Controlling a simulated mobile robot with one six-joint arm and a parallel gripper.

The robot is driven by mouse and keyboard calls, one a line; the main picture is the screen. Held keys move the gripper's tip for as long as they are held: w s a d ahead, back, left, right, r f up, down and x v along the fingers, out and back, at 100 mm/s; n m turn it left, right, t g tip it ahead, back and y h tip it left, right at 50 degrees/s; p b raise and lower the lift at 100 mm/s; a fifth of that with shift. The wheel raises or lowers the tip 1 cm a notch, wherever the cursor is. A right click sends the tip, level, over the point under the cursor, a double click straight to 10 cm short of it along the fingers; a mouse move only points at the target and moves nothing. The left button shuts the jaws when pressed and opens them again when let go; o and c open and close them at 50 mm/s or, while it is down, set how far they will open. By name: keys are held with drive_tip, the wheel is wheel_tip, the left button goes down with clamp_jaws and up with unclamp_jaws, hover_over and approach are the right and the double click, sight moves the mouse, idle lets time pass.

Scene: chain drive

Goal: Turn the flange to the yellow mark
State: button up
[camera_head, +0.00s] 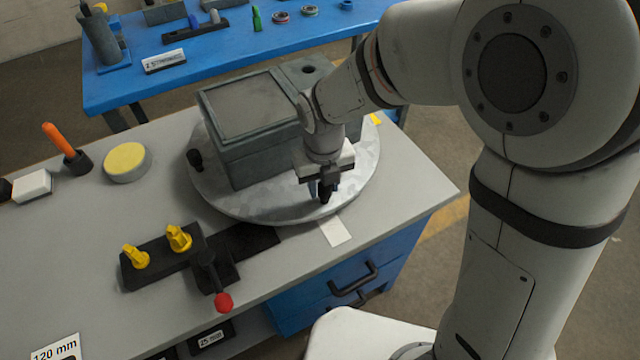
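The flange seems to be the round grey metal disc (240,205) on the workbench. A dark grey box-shaped housing (265,155) sits on it. A small yellow mark (375,118) shows at the disc's back right edge; I cannot tell if it is on the disc or the bench. A short black peg (195,160) stands at the disc's left edge. My gripper (325,194) points down over the disc's front right part, in front of the housing. Its fingers are dark and small, so I cannot tell whether they hold anything.
A white strip (334,231) lies at the disc's front edge. A black fixture (165,258) with yellow knobs and a red-knobbed lever (223,301) stands front left. A blue table (220,55) stands behind.

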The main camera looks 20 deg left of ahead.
drive_tip(key=o, duration=0.4)
drive_tip(key=shift+s+f, duration=0.1)
drive_tip(key=shift+c, duration=0.2)
wheel_tip(320, 180, up, 8)
drive_tip(key=shift+f+p, duration=0.1)
drive_tip(key=shift+p, duration=0.85)
drive_tip(key=shift+s, duration=0.1)
